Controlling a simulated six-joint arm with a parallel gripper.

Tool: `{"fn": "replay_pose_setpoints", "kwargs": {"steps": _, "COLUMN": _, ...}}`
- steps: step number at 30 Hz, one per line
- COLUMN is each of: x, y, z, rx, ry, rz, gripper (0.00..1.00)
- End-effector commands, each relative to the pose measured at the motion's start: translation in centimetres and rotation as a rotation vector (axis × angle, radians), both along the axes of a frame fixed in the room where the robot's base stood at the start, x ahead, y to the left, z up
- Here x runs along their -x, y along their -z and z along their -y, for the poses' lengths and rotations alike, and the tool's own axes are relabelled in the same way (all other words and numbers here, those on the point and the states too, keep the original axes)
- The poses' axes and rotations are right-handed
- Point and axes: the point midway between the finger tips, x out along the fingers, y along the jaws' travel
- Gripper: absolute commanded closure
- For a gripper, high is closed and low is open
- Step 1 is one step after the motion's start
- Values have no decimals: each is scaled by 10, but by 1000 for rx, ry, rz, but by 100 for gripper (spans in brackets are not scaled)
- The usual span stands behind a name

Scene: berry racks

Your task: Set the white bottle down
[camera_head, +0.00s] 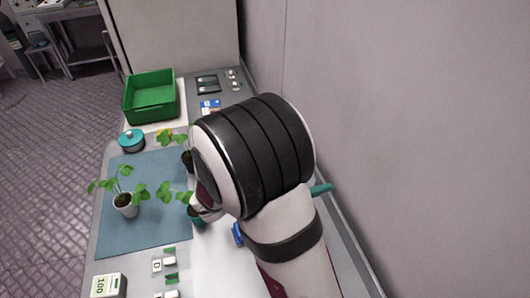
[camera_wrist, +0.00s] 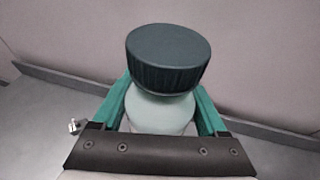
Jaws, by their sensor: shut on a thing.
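The white bottle (camera_wrist: 160,114) with a ribbed dark cap (camera_wrist: 168,60) fills the middle of the wrist view. My gripper (camera_wrist: 161,104) is shut on it, with a green finger on each side of its body below the cap. The bottle's base is hidden, so I cannot tell whether it touches a surface. In the head view my arm hides the bottle; a teal finger of my gripper (camera_head: 321,189) shows at the arm's right, near the wall.
A blue mat (camera_head: 150,235) holds a plant in a white pot (camera_head: 126,208); other plants stand near my arm. A green crate (camera_head: 151,110) and a teal-lidded round container (camera_head: 131,141) are farther back. A box marked 100 (camera_head: 108,287) is in front. The wall (camera_head: 420,130) is close at right.

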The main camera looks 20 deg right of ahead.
Motion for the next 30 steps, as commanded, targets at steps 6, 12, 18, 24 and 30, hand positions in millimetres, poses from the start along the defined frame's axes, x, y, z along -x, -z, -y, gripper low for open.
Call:
{"fn": "replay_pose_setpoints", "kwargs": {"steps": 6, "x": -48, "y": 10, "z": -6, "rx": 1, "ry": -76, "rz": 2, "gripper": 100}}
{"fn": "replay_pose_setpoints", "kwargs": {"steps": 12, "x": -125, "y": 19, "z": -14, "rx": 0, "ry": -209, "rz": 3, "gripper": 100}}
{"fn": "replay_pose_setpoints", "kwargs": {"steps": 18, "x": -233, "y": 20, "z": -18, "rx": 2, "ry": -427, "rz": 4, "gripper": 100}}
{"fn": "replay_pose_setpoints", "kwargs": {"steps": 24, "x": -314, "y": 9, "z": -15, "rx": 2, "ry": -621, "rz": 3, "gripper": 100}}
{"fn": "replay_pose_setpoints", "kwargs": {"steps": 30, "x": -356, "y": -1, "z": -10, "rx": 2, "ry": -736, "rz": 2, "gripper": 100}}
